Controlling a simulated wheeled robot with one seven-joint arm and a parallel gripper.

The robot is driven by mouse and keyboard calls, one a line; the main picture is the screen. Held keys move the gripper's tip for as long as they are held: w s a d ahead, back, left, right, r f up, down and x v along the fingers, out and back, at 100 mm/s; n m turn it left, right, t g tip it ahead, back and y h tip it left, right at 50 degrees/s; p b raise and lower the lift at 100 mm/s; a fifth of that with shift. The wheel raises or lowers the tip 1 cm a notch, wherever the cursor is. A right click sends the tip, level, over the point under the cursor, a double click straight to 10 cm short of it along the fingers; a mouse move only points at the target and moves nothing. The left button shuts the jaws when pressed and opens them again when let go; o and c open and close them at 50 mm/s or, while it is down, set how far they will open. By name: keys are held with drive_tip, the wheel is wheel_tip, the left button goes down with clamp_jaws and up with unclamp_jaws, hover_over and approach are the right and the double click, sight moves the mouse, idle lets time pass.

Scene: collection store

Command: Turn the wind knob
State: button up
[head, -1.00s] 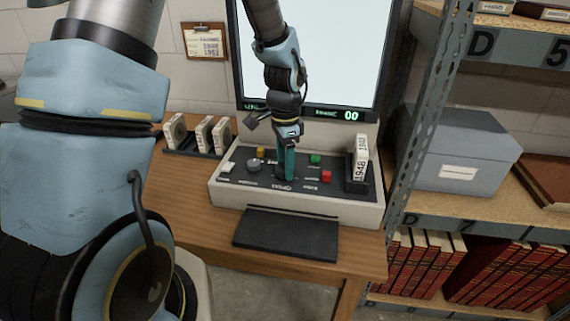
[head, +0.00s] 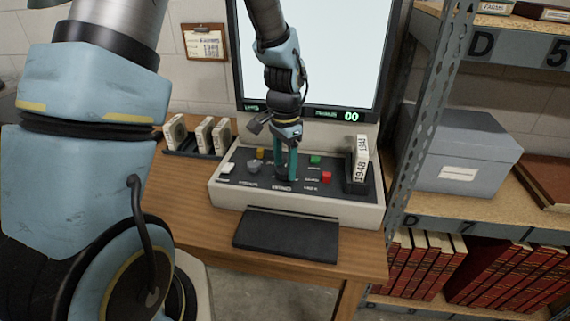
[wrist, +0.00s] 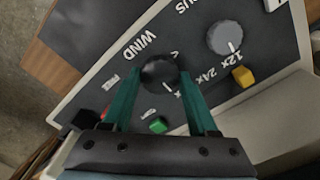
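The wind knob (wrist: 158,73) is a dark round knob with a white pointer line, beside the word WIND on the dark control panel. My gripper (wrist: 159,72) points down at it, with one teal finger on each side of the knob. The fingers stand apart and a narrow gap seems to show beside the knob, though contact is hard to tell. In the head view my gripper (head: 286,180) is at the middle of the console (head: 300,208), and its fingers largely hide the knob.
A grey focus knob (wrist: 225,38), yellow button (wrist: 243,77) and green button (wrist: 158,125) lie around it. A red button (head: 326,176) and an upright cartridge (head: 361,160) are to the right. More cartridges stand in a rack (head: 188,150) at left. A screen (head: 310,50) rises behind.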

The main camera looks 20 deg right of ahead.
sight(284, 168)
drive_tip(key=o, duration=0.5)
drive_tip(key=shift+c, duration=0.2)
wheel_tip(284, 168, up, 11)
drive_tip(key=b, duration=0.1)
drive_tip(key=shift+b, duration=0.3)
drive_tip(key=shift+a+f, duration=0.1)
drive_tip(key=s+a+f+n, duration=0.1)
drive_tip(key=a+n, duration=0.6)
drive_tip(key=a, duration=0.5)
drive_tip(key=s+a+f+n+t, duration=0.1)
drive_tip(key=a+n, duration=0.5)
drive_tip(key=a, duration=0.7)
drive_tip(key=shift+s+f+n+t, duration=0.3)
drive_tip(key=shift+s+f+n, duration=0.15)
drive_tip(key=shift+s, duration=0.35)
